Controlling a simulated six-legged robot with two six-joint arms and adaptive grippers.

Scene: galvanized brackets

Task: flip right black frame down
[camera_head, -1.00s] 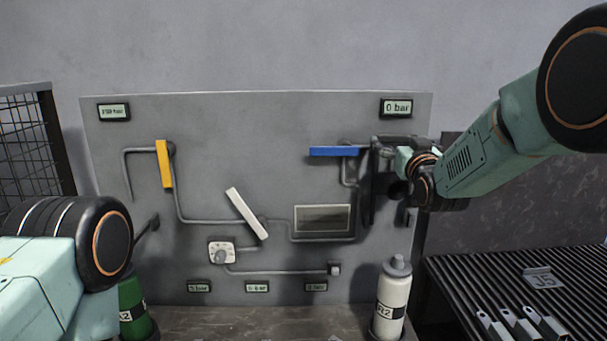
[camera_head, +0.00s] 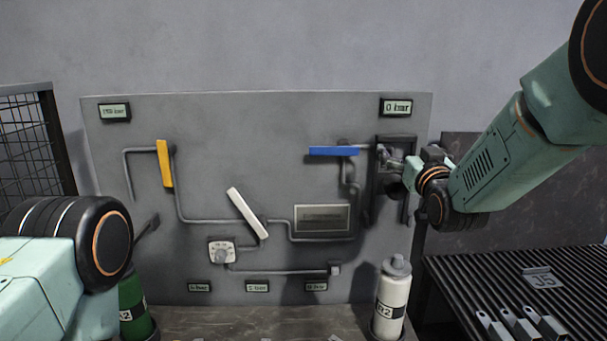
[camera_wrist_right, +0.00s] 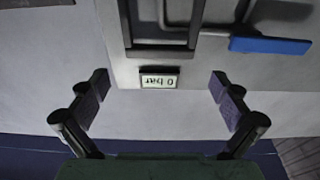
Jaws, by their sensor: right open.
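The right black frame (camera_head: 411,150) is an upright dark rectangle on the right of the grey panel (camera_head: 270,115), below the 0 bar display (camera_head: 396,107). In the right wrist view, part of the frame (camera_wrist_right: 160,53) shows at the top, with the display (camera_wrist_right: 160,81) beside its near bar. My right gripper (camera_head: 394,168) overlaps the frame in the head view. The wrist view shows its fingers (camera_wrist_right: 158,88) wide apart with nothing between them. I cannot tell whether a finger touches the frame. Of my left arm, only a dark part (camera_head: 148,228) shows past the joint; its jaws cannot be made out.
A blue handle (camera_head: 333,151) is left of the frame. A yellow handle (camera_head: 164,164), a white handle (camera_head: 247,213) and pipes are further left. A white bottle (camera_head: 391,300) stands below, a green one (camera_head: 133,305) at left. A ribbed surface (camera_head: 470,275) lies right.

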